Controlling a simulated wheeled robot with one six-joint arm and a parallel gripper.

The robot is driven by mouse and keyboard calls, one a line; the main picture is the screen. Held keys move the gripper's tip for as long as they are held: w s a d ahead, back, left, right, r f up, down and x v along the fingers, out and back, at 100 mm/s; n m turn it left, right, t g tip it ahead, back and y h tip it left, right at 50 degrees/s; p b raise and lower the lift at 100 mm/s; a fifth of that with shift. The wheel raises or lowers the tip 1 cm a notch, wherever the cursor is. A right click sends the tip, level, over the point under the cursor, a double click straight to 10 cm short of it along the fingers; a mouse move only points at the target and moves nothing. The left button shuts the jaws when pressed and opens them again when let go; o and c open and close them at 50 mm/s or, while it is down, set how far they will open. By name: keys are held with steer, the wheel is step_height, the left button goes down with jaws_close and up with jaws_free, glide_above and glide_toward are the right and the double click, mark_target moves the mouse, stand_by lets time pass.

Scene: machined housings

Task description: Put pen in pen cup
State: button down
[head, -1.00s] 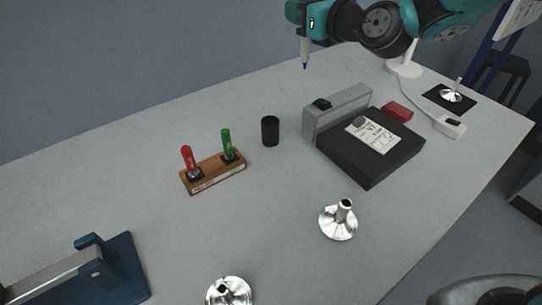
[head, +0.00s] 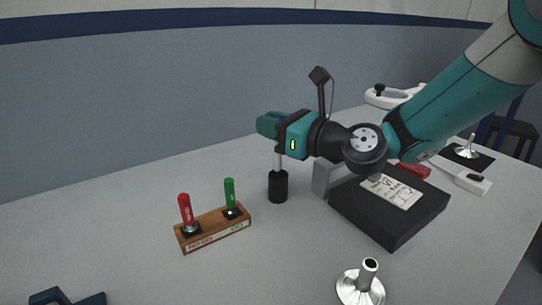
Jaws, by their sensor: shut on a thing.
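My gripper (head: 279,149) points down above the black pen cup (head: 278,190), shut on the pen (head: 278,161). The pen is light-coloured and hangs about upright. Its lower end meets the cup's mouth in the picture and its tip is hidden there. I cannot tell how deep it reaches inside. The cup stands upright on the grey table, between the wooden marker stand and the grey box.
A wooden stand (head: 216,229) holds a red marker (head: 186,209) and a green marker (head: 230,193) to the left. A black box (head: 380,219) lies to the right. A shiny metal flanged part (head: 360,287) stands in front. The table between is clear.

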steer(key=shift+f+b, duration=0.8)
steer(key=shift+f, duration=1.6)
steer(key=shift+f, duration=0.15)
steer(key=c, duration=1.1)
jaws_free()
steer(key=shift+r, duration=0.25)
steer(key=b+v, duration=0.3)
steer(key=v, duration=0.9)
